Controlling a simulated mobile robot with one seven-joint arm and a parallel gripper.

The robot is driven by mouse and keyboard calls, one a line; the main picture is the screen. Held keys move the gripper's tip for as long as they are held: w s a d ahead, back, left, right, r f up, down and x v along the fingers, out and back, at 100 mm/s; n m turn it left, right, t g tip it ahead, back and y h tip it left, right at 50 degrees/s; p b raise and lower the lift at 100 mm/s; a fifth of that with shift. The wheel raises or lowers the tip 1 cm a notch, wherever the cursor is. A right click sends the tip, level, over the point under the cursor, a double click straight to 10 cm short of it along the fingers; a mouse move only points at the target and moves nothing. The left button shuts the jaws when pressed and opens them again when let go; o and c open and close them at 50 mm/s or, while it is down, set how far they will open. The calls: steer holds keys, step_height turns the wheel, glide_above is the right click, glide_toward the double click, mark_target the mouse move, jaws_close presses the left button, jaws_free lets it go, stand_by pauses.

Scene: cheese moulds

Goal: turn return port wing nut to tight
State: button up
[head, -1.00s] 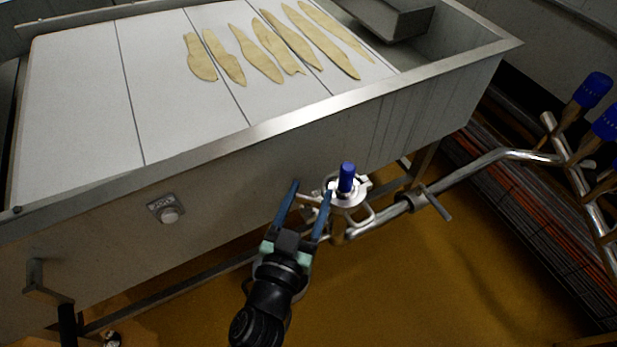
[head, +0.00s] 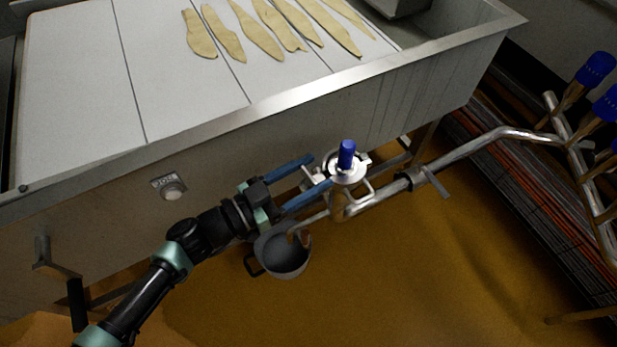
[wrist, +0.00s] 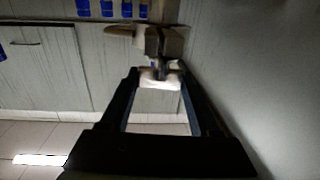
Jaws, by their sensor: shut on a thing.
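The return port (head: 350,171) is a pale metal clamp fitting on the pipe beside the vat, with a blue upright handle on top. Its small silver wing nut (head: 314,175) sticks out on the left side. My gripper (head: 320,172) reaches in from the left, its two blue fingers on either side of the wing nut and shut on it. In the wrist view, my gripper (wrist: 160,76) has a bright piece of the fitting (wrist: 158,80) between its dark fingertips. The exact contact is small and hard to see.
The steel vat (head: 262,108) with pale strips on its white top stands behind the port. A valve lever (head: 436,182) is on the pipe to the right. A grey bucket (head: 287,262) stands on the floor under my gripper. Blue-capped valves (head: 596,67) are at far right.

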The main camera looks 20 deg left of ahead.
steer(key=shift+m+g+h+b, duration=0.5)
steer(key=shift+m+h, duration=0.1)
steer(key=shift+h, duration=0.2)
steer(key=o, duration=1.4)
steer(key=shift+c, duration=0.2)
steer(key=p+v, duration=0.1)
steer(key=v, duration=1.2)
steer(key=shift+d, duration=0.1)
